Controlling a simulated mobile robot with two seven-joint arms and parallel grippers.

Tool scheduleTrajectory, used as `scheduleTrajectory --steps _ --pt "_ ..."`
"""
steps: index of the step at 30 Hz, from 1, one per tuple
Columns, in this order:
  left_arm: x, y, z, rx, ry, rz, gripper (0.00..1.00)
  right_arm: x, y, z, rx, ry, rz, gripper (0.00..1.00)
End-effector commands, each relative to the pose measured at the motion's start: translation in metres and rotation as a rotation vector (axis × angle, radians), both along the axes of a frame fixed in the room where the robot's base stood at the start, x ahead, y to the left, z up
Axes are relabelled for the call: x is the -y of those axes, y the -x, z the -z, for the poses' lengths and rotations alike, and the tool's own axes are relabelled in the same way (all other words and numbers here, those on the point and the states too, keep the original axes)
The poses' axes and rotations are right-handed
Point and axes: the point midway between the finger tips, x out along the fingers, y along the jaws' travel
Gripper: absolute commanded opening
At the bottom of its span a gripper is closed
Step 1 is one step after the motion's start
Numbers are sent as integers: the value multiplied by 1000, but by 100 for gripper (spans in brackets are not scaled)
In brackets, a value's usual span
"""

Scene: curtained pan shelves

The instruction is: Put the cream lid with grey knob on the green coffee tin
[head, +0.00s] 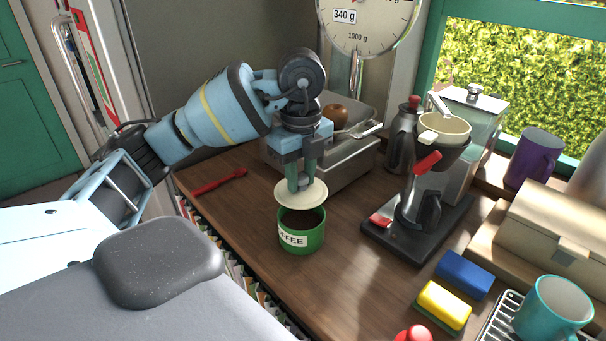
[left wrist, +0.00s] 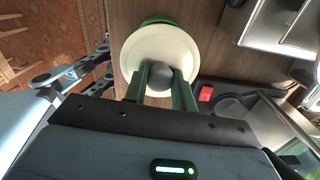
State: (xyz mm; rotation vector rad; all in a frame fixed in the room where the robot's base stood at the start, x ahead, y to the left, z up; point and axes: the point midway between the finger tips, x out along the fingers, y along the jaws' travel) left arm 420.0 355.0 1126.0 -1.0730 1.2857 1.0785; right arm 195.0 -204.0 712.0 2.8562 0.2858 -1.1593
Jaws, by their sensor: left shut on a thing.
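The green coffee tin (head: 303,238) stands upright on the wooden counter, open at the top, with dark contents and a white label. The cream lid (head: 292,197) is above the tin's back rim, a little off to the left in the head view. My left gripper (head: 300,184) points down and is shut on the lid's grey knob. In the left wrist view the lid (left wrist: 160,55) covers most of the tin, and a green edge (left wrist: 158,20) shows beyond it. The grey knob (left wrist: 160,75) sits between the fingers (left wrist: 160,85). Whether lid and rim touch is unclear. My right gripper is not in view.
A red spoon-like tool (head: 219,181) lies left of the tin. A grey metal tray (head: 345,165) stands behind. A coffee maker (head: 430,190) stands to the right. A yellow sponge (head: 442,304) and blue sponge (head: 464,275) lie at front right. Counter around the tin is clear.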

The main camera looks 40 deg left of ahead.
Motion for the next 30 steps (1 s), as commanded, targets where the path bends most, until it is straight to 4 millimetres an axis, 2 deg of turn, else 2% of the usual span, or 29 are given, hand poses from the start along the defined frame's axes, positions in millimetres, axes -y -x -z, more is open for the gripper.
scheduleTrajectory --steps 12,24,30 --pt "0 0 -2 5 1 2 2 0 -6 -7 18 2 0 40" --pt "0 0 35 -3 0 3 2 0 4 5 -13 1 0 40" --pt "0 0 45 0 1 3 2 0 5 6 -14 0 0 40"
